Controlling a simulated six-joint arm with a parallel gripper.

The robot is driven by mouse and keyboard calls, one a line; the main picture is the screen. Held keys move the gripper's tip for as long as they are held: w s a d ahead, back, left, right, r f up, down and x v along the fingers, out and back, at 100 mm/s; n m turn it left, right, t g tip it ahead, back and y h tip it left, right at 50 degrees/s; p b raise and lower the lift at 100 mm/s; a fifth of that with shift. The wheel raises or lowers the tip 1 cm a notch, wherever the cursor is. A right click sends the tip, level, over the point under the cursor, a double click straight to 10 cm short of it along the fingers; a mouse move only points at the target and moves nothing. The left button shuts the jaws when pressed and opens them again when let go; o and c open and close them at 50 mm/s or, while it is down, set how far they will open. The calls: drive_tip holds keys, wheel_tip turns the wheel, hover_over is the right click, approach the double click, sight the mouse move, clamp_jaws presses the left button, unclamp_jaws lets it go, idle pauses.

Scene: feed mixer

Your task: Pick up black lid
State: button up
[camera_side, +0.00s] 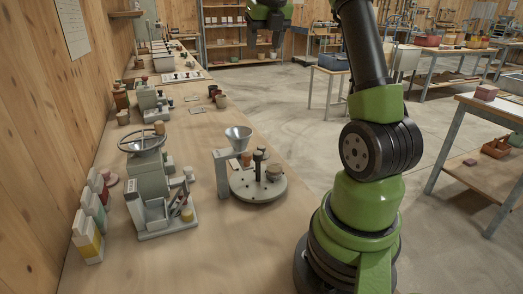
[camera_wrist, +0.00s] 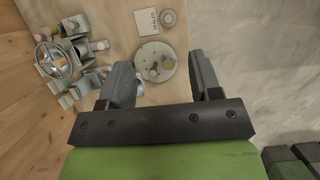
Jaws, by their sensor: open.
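I cannot make out for certain which thing is the black lid. A small dark upright piece (camera_side: 258,163) stands on the round grey plate (camera_side: 243,189) on the bench, close to other small parts. The same plate (camera_wrist: 146,52) shows between my fingers in the wrist view, well below them. My gripper (camera_side: 266,42) is high at the top of the side view, apart from everything on the bench. In the wrist view my gripper (camera_wrist: 162,74) has its two fingers spread wide with nothing between them.
Small dark pots (camera_side: 217,95) sit farther back. A card (camera_wrist: 146,21) and a round grey piece (camera_wrist: 168,18) lie near the plate.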

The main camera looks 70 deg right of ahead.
approach(262, 147)
drive_tip(key=x, duration=0.4)
drive_tip(key=shift+w+a, duration=0.2)
drive_tip(key=shift+w, duration=0.15)
drive_tip(key=shift+s+d+x, duration=0.1)
drive_tip(key=shift+s+x, duration=0.05)
drive_tip(key=shift+x, duration=1.4)
drive_tip(key=shift+s+d+x, duration=0.1)
drive_tip(key=shift+s+x, duration=0.05)
drive_tip(key=shift+x, duration=1.45)
